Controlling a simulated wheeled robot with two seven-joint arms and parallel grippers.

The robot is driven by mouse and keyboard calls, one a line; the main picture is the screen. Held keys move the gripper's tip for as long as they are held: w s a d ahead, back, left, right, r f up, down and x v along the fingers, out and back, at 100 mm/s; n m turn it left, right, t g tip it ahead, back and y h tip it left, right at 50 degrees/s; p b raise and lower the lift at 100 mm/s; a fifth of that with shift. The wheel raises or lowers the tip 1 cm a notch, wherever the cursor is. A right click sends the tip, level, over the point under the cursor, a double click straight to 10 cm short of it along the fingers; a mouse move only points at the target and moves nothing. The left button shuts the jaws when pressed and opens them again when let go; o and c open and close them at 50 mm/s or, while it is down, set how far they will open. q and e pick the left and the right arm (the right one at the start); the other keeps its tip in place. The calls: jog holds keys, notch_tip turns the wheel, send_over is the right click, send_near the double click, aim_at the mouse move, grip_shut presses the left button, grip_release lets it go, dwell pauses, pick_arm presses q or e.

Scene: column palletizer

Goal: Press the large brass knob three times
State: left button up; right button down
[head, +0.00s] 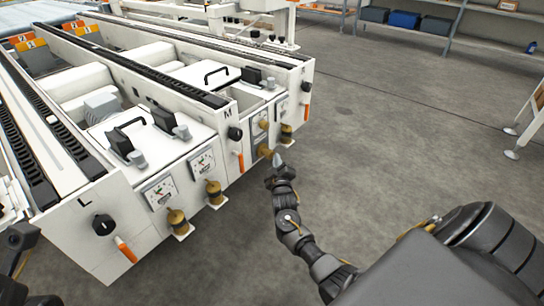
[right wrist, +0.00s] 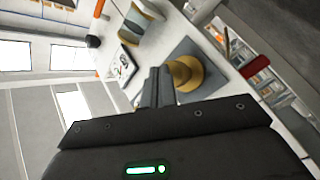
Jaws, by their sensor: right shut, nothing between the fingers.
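Several brass knobs stick out of the white machine front in the head view: one at the near left (head: 177,220), one beside it (head: 214,190), one near the letter M (head: 265,151) and one farther back (head: 286,131). I cannot tell by size which is the large one. My right gripper (head: 278,162) is shut and empty, close to the knob near the M. In the right wrist view the shut fingers (right wrist: 160,86) are beside a round brass knob (right wrist: 188,73) on a grey plate. I cannot tell whether they touch it.
Dial gauges (head: 160,191) sit above the knobs. Black rotary knobs (head: 103,225) and orange handles (head: 126,249) stick out of the front panels. The grey floor (head: 400,130) to the right is clear. Shelves with bins (head: 405,19) stand at the back.

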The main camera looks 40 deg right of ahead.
jog(key=shift+w+a+b, duration=0.2)
jog(key=shift+w, duration=0.3)
jog(key=shift+w+a+b, duration=0.15)
jog(key=shift+w, duration=0.3)
dwell(1.0)
jog(key=s+p, duration=0.1)
jog(key=s+d+p, duration=0.1)
jog(key=s, duration=0.1)
dwell(0.4)
jog(key=shift+s+d+p, duration=0.25)
jog(key=shift+s+p, duration=0.35)
jog(key=shift+s, duration=0.2)
jog(key=shift+s+d+p, duration=0.2)
jog(key=shift+s+p, duration=0.35)
jog(key=shift+s, duration=0.2)
jog(key=shift+s+d+p, duration=0.25)
jog(key=shift+s+p, duration=0.35)
jog(key=shift+s, duration=0.2)
